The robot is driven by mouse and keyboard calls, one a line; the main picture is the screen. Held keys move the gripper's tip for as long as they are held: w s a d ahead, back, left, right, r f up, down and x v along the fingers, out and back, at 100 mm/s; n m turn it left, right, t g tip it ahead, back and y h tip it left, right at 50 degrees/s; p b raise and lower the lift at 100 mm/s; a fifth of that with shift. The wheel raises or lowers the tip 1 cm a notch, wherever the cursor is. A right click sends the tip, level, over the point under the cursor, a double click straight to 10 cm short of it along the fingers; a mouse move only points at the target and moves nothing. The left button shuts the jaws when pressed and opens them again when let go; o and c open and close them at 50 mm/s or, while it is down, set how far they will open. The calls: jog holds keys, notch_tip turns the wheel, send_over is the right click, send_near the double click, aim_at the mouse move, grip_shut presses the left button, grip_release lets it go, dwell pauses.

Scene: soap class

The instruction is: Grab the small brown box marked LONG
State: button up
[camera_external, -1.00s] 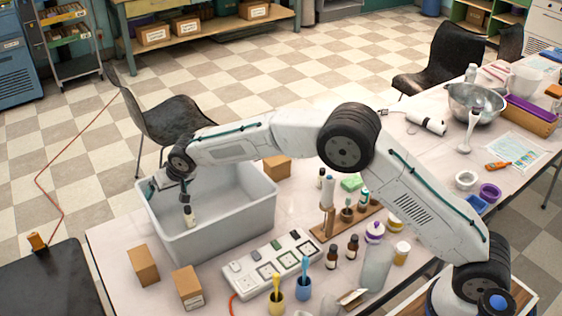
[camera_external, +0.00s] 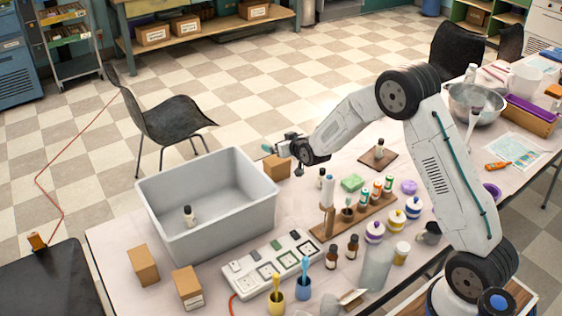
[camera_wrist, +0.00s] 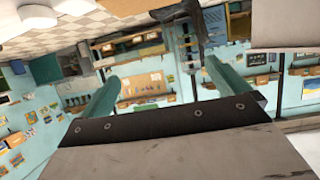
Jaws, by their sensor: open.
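Small brown boxes stand on the table in the external view. One box (camera_external: 277,167) is by the far right corner of the grey bin, partly hidden behind its rim. Another box (camera_external: 143,266) and a box with a pale label (camera_external: 188,288) stand near the bin's front left. I cannot read LONG on any of them. My gripper (camera_external: 270,150) is in the air, close above the box at the bin's far right corner as pictured. Its teal fingers are spread and empty in the wrist view (camera_wrist: 160,72). No small box on the table is clear in the wrist view.
The grey bin (camera_external: 255,200) holds a small bottle (camera_external: 189,216). A wooden rack (camera_external: 325,232) with several bottles, a white power strip (camera_external: 272,268) and cups crowd the table's middle. A black chair (camera_external: 175,122) stands beyond the table.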

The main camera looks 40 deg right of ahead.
aim_at(278, 160)
notch_tip(278, 160, down, 8)
jog(key=shift+w+f, duration=0.2)
jog(key=shift+f, duration=0.05)
jog(key=shift+x, duration=2.3)
jog(key=c, duration=1)
